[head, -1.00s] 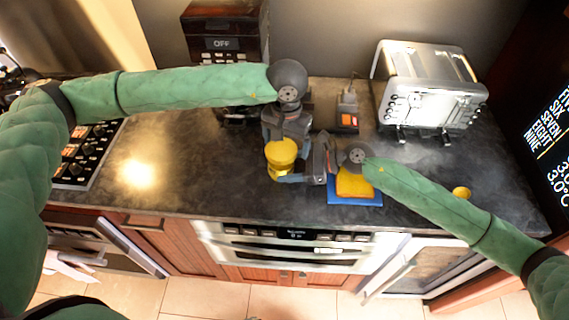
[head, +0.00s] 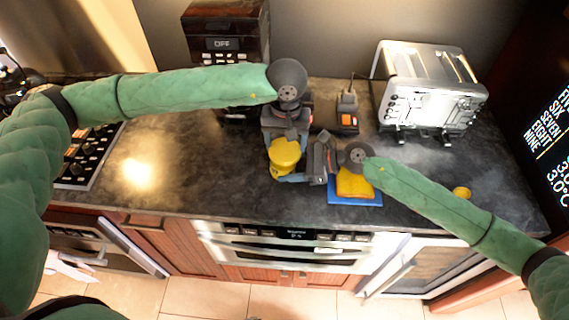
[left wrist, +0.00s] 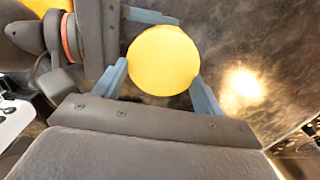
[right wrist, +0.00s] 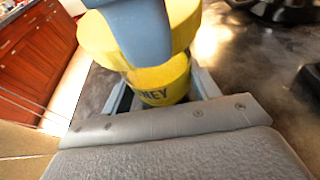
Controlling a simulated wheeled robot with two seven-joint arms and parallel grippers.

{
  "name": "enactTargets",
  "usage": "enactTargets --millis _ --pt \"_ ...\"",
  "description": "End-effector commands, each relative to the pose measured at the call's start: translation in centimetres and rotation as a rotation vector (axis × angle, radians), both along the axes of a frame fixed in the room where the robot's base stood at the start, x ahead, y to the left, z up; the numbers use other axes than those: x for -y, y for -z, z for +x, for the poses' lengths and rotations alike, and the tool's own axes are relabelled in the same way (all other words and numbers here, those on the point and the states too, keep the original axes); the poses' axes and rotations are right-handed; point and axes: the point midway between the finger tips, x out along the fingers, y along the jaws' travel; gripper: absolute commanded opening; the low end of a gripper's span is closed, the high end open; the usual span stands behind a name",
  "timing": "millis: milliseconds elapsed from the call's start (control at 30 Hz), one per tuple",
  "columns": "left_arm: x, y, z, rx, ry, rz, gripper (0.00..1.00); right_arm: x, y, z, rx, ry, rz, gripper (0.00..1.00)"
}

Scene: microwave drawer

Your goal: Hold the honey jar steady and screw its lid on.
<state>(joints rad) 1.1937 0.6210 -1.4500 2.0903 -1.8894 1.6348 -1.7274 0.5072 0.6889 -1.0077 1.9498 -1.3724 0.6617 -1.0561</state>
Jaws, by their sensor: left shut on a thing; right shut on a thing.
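The honey jar (right wrist: 165,92) is yellow with dark lettering and stands upright on the counter. In the head view the jar (head: 285,173) shows just below its lid. My right gripper (head: 292,178) is shut on the jar's body from the right. The yellow round lid (left wrist: 163,60) lies between the fingers of my left gripper (left wrist: 161,82), which is shut on it from above. In the right wrist view the lid (right wrist: 100,42) is over the jar's top, with a left finger in front. I cannot tell whether its threads engage.
An orange-yellow block on a blue base (head: 355,200) lies close beside my right gripper. A toaster (head: 430,90), a small orange-and-grey device (head: 347,118) and a coffee machine (head: 224,45) stand behind. The counter left of the jar (head: 200,170) is clear.

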Motion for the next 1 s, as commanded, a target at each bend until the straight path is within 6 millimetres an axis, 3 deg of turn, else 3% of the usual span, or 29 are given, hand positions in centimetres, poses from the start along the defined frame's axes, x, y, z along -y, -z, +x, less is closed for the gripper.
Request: enactTargets --millis 233,500,767,1000 --pt "0.48 0.35 -0.35 -0.005 0.056 -0.008 0.43 -0.47 -0.04 -0.33 -0.002 -0.007 0.006 0.19" --pt "0.46 0.47 -0.39 -0.006 0.323 -0.008 0.43 -0.54 -0.03 -0.41 -0.002 -0.008 0.007 0.19" --pt "0.38 0.52 -0.36 -0.006 0.432 -0.005 0.43 -0.53 -0.02 -0.44 -0.004 -0.008 0.007 0.19" --pt "0.23 0.50 -0.26 -0.006 0.655 -0.003 0.43 -0.49 0.00 -0.44 -0.004 -0.008 0.007 0.19"
